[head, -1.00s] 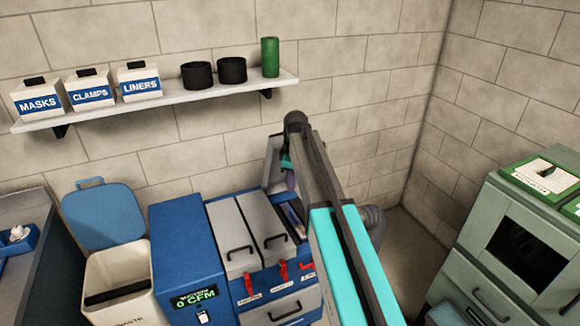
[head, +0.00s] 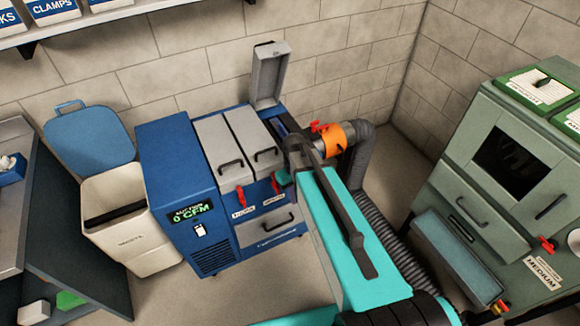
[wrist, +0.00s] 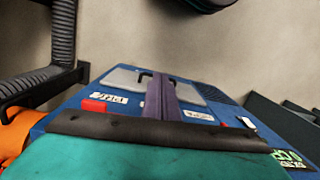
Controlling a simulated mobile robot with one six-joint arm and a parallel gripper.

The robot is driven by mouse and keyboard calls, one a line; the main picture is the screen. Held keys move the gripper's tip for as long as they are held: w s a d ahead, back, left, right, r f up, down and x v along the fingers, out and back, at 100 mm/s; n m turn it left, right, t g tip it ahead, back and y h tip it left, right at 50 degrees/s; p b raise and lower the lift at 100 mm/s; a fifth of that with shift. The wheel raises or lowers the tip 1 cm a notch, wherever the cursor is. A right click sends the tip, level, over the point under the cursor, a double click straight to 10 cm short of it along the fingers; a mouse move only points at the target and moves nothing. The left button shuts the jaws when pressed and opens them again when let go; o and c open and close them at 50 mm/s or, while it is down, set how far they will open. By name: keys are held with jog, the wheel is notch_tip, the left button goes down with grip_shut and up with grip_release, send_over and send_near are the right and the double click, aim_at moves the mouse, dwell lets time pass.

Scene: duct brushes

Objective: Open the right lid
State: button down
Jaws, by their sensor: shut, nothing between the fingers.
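The right lid (head: 268,76) is grey and stands upright, open, at the back of the blue machine (head: 178,185) in the head view. Its compartment (head: 283,127) shows partly as a dark opening, with my arm in front of the rest. Two other grey lids, the left (head: 217,146) and the middle (head: 252,138), lie closed. My gripper (wrist: 158,88) has its purple fingers together with nothing between them, in front of the machine in the wrist view. In the head view my arm hides most of the gripper.
An orange collar (head: 334,138) joins a grey corrugated hose (head: 372,200) to the right of the machine. A waste bin (head: 130,235) stands to the left. A green cabinet (head: 480,190) stands to the right. Red latches (head: 240,197) sit on the machine's front.

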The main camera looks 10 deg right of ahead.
jog(key=s+f+m+g+b, duration=0.2)
jog(key=s+f+b, duration=0.1)
jog(key=s+f, duration=0.9)
jog(key=s+f+m+g+b, duration=0.2)
jog(key=s+f, duration=0.9)
jog(key=s, duration=0.7)
jog(key=shift+f+g+b, duration=0.3)
jog(key=shift+f+b, duration=0.1)
jog(key=shift+b, duration=0.5)
